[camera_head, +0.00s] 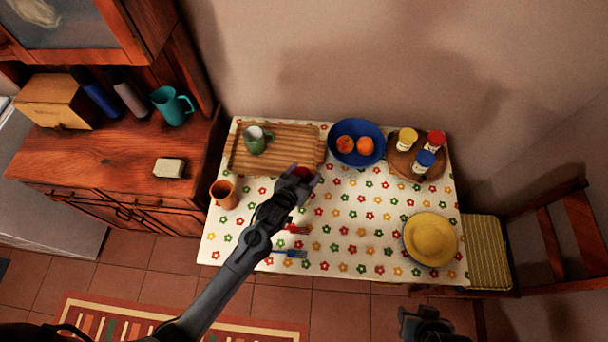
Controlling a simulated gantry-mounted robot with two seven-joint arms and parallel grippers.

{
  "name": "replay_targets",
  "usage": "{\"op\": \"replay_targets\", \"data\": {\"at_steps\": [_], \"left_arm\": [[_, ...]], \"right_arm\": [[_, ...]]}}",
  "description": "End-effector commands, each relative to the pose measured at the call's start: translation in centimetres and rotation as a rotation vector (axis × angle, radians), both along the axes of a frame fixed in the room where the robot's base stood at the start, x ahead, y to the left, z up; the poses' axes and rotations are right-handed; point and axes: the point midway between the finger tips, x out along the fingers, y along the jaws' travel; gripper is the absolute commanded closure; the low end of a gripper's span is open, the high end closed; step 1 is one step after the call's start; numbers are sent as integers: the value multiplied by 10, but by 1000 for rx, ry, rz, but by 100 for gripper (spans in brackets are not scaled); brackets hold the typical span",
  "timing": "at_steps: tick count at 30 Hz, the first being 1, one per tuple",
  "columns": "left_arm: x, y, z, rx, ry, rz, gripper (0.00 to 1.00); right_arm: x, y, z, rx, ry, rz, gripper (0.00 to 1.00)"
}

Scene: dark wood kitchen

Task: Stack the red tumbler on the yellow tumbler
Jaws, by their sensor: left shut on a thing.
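My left gripper (303,180) is over the middle left of the table, near the front right corner of the wooden tray. It is shut on a red thing (302,170), which seems to be the red tumbler. Only a small part of it shows between the fingers, and the gripper and wrist hide the rest. I cannot tell its height above the table. I cannot make out a yellow tumbler; the gripper and arm hide the spot below them. My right gripper (425,322) is dark and small at the bottom edge, off the table; its jaws are unclear.
The flowered table (345,215) holds a slatted tray (290,145) with a green mug (254,142), a blue bowl (371,131) of oranges, jars on a round tray (392,164), a yellow bowl (430,238) and an orange mug (222,195). Red (297,229) and blue (291,253) items lie near the arm.

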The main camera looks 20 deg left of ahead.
Motion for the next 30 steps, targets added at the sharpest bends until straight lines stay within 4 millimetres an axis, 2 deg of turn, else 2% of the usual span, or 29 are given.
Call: {"op": "replay_targets", "data": {"at_steps": [3, 28, 29, 30], "left_arm": [[0, 0, -7, 0, -2, 0, 57], [0, 0, -19, 1, -2, 0, 57], [0, 0, -19, 1, -2, 0, 23], [0, 0, -19, 1, -2, 0, 16]], "right_arm": [[0, -1, 0, -1, 0, 1, 57], [1, 2, -4, 9, -2, -6, 57], [0, 2, -4, 9, -2, -6, 57], [0, 2, -4, 9, -2, -6, 57]]}}
